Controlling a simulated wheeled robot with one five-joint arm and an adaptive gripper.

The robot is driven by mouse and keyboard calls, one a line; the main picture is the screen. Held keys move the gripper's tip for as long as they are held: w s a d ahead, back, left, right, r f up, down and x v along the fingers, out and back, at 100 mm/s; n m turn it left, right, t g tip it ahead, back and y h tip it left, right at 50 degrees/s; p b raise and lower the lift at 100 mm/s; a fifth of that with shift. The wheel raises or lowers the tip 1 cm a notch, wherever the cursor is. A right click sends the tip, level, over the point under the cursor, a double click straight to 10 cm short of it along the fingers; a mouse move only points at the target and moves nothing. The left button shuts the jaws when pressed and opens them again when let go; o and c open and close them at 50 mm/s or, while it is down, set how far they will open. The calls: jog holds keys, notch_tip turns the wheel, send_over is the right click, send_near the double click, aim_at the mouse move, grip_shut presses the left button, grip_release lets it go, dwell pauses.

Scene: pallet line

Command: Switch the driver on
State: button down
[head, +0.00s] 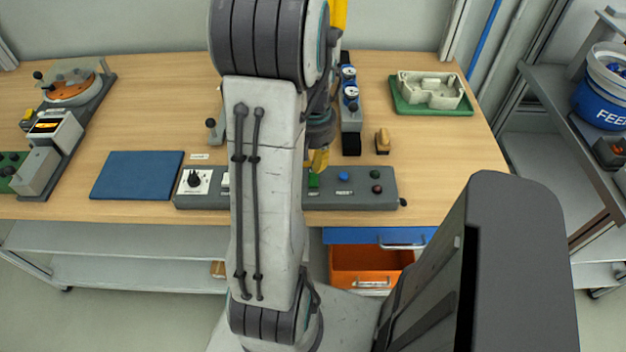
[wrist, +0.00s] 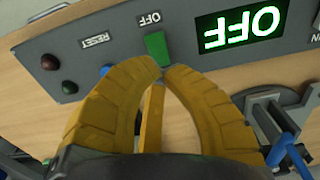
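The grey control panel (head: 360,200) lies along the table's front, partly hidden behind my arm. In the wrist view the panel (wrist: 115,30) appears upside down. Its green switch (wrist: 157,48) has an OFF label (wrist: 150,19) beside it, and the lit display (wrist: 243,28) reads OFF in green. The green switch also shows in the head view (head: 313,181). My gripper (wrist: 163,72) has its yellow fingertips together, holding nothing, right at the near edge of the switch; I cannot tell whether they touch it. My gripper (head: 318,160) is just behind the switch in the head view.
Beside the switch are a blue button (head: 343,177), a dark red button (head: 376,175) and a green button (head: 376,189). A rotary knob (head: 194,179) is at the panel's left. A blue mat (head: 137,175) and a green tray (head: 432,110) lie farther out.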

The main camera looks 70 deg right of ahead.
aim_at(314, 176)
jog(key=shift+f+b, duration=1.55)
jog(key=shift+f, duration=0.3)
dwell(1.1)
jog(key=shift+r, duration=0.15)
jog(key=shift+r+p, duration=2.85)
jog(key=shift+r, duration=0.6)
